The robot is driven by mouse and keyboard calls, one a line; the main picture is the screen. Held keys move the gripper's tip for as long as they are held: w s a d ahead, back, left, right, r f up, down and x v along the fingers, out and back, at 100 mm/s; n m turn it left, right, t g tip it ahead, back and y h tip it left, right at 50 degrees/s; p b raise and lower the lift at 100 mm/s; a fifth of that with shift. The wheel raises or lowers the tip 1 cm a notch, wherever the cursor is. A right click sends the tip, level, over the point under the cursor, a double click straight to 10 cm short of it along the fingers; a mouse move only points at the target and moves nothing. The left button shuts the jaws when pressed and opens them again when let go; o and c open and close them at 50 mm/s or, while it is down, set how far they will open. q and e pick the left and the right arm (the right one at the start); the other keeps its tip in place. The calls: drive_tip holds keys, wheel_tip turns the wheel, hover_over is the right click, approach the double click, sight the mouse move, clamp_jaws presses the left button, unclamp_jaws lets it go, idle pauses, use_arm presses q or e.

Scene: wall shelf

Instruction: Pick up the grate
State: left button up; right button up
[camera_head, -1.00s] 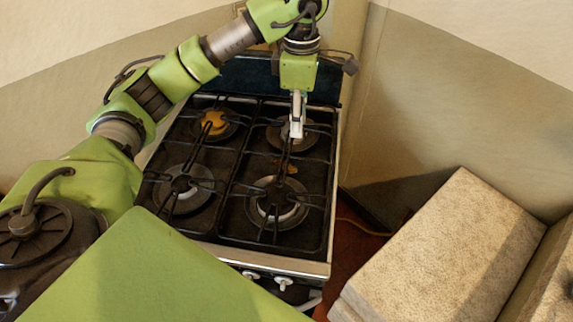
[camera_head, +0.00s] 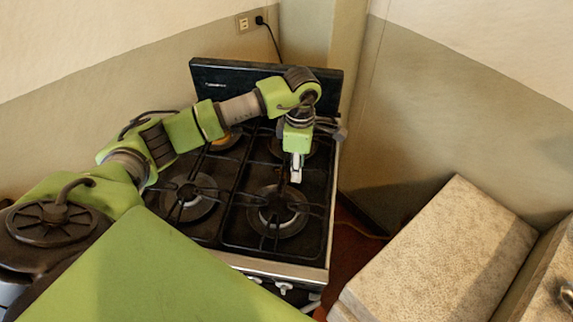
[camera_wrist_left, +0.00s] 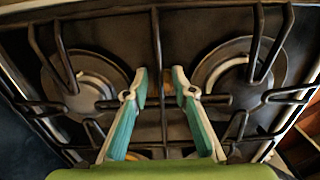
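The stove (camera_head: 318,262) carries black grates over its burners. The right-hand grate (camera_head: 276,237) spans the right burners, and its bars also show in the wrist view (camera_wrist_left: 157,45). My left gripper (camera_head: 296,176) points down over this grate, between the back and front right burners. In the wrist view my left gripper (camera_wrist_left: 160,85) has its two fingers apart, with a dark grate bar running in the gap between them. Whether the fingers touch the bar cannot be told. My right gripper is not in view.
The stove's back panel (camera_head: 230,85) stands upright behind the grates, against the wall. A beige speckled block (camera_head: 440,255) lies right of the stove, with a narrow gap between. A wall outlet (camera_head: 243,23) with a plugged-in cord is behind.

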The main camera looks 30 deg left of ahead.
use_arm(q)
drive_tip(key=shift+f, duration=0.25)
clamp_jaws()
drive_tip(key=shift+r, duration=0.1)
drive_tip(key=shift+w+r+b, duration=0.1)
drive_tip(key=shift+r+b, duration=0.65)
drive_tip(key=shift+r, duration=0.1)
drive_tip(key=s+d+r+b, duration=0.4)
drive_tip(key=s+d+r, duration=0.1)
drive_tip(key=s+r, duration=0.6)
drive_tip(key=shift+s+d+r, duration=0.15)
drive_tip(key=shift+s+d, duration=0.05)
drive_tip(key=shift+s, duration=0.85)
